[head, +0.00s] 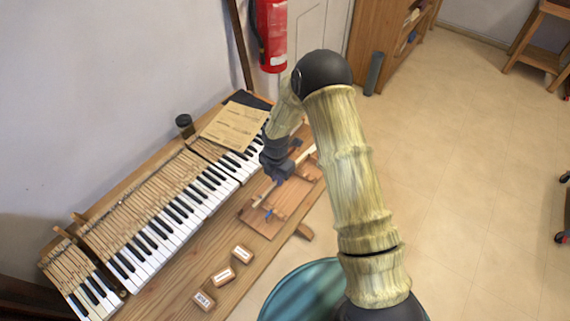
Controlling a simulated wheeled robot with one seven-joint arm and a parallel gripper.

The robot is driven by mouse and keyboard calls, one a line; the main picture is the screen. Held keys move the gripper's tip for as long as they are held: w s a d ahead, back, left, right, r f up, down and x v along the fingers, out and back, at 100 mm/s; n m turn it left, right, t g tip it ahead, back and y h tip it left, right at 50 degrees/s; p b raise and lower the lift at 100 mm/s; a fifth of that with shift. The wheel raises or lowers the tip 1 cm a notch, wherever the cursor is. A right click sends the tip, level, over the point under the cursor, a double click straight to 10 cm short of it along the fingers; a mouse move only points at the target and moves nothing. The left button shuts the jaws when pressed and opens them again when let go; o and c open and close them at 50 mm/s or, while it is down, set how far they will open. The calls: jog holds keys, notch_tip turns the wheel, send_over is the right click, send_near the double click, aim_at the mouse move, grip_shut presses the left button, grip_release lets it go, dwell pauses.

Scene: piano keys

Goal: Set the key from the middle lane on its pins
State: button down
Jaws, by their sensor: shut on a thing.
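My gripper (277,172) is over the wooden tray (291,197) at the right of the bench. It is shut on a long pale key (263,195), whose ends stick out on both sides of the jaws. The jaws hide the key's middle, and I cannot tell whether it still touches the tray. The tray's lanes are partly hidden by my gripper and the key. The keyboard (170,215) lies to the left, with white and black fronts and long wooden key backs. Narrow dark gaps show near its left end and towards its far end. The pins are too small to make out.
Three small labelled wooden blocks (222,276) stand along the bench's front edge. A brown printed sheet (235,126) covers part of the far keyboard. A dark round pot (184,124) stands by the wall. A red extinguisher (271,35) hangs beyond the bench.

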jog(key=shift+s+d+m, duration=0.1)
jog(key=shift+d+m, duration=0.25)
jog(key=shift+m, duration=0.25)
jog(key=s+d+m, duration=0.2)
jog(key=d+m, duration=0.5)
jog(key=m, duration=0.6)
jog(key=s+d+f+m, duration=0.1)
jog(key=s+d+m, duration=0.1)
jog(key=d+m, duration=0.6)
jog(key=m, duration=0.5)
jog(key=shift+m, duration=0.4)
jog(key=shift+a, duration=0.15)
